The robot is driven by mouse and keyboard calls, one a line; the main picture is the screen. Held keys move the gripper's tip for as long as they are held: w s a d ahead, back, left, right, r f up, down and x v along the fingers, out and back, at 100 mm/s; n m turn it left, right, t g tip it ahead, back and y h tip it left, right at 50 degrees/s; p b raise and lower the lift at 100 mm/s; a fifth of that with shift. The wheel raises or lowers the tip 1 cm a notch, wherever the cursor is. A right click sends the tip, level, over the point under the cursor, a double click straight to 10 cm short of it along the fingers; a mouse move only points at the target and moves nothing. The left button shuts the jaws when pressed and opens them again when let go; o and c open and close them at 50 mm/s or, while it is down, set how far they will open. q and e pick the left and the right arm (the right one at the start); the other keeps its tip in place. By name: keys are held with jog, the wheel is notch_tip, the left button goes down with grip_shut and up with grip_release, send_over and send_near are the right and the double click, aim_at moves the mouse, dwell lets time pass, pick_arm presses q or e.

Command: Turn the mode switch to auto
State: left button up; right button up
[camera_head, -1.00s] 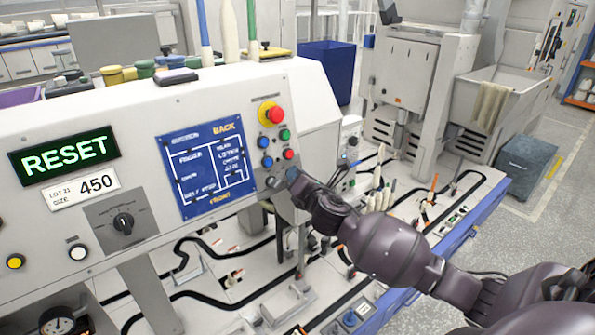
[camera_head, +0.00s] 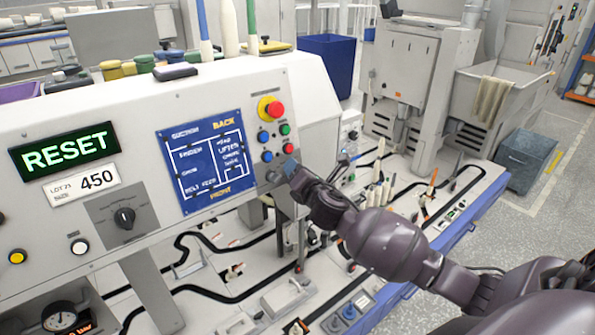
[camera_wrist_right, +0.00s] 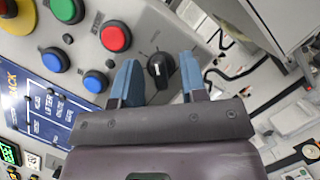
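A small black rotary switch (camera_wrist_right: 160,68) sits on the grey panel in the right wrist view, with fine marks around it too small to read. My right gripper (camera_wrist_right: 158,62) is open, with one blue-tipped finger on each side of this switch. A gap shows between the switch and the fingers. In the head view my right gripper (camera_head: 283,172) is at the panel's lower right corner, below the coloured buttons, and mostly covers the switch. A second, larger black rotary knob (camera_head: 124,217) is on a dark grey plate at the panel's left. My left gripper is out of view.
Above my right gripper are a red stop button (camera_head: 275,110) on yellow and several small buttons, including a red one (camera_head: 288,149). A blue diagram board (camera_head: 203,162) and a green RESET display (camera_head: 65,151) are further left. A table (camera_head: 400,240) with black tracks lies below.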

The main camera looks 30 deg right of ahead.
jog(key=s+a+b, duration=0.1)
jog(key=s, duration=0.9)
jog(key=shift+s+a, duration=0.35)
jog(key=s+a+f+m+g+y, duration=0.2)
jog(key=s+a+f+m, duration=0.1)
jog(key=f+m, duration=0.5)
jog(key=s+a+f+m+g+y, duration=0.1)
jog(key=s+a+f+m+y, duration=0.1)
jog(key=f+m, duration=0.55)
jog(key=s+a+f+m+g+h+b, duration=0.1)
jog(key=s+a+f+m+g, duration=0.2)
jog(key=s+f+m, duration=0.6)
jog(key=s+f, duration=0.3)
jog(key=s, duration=0.2)
jog(key=shift+s+a+b, duration=0.15)
jog(key=shift+b, duration=0.25)
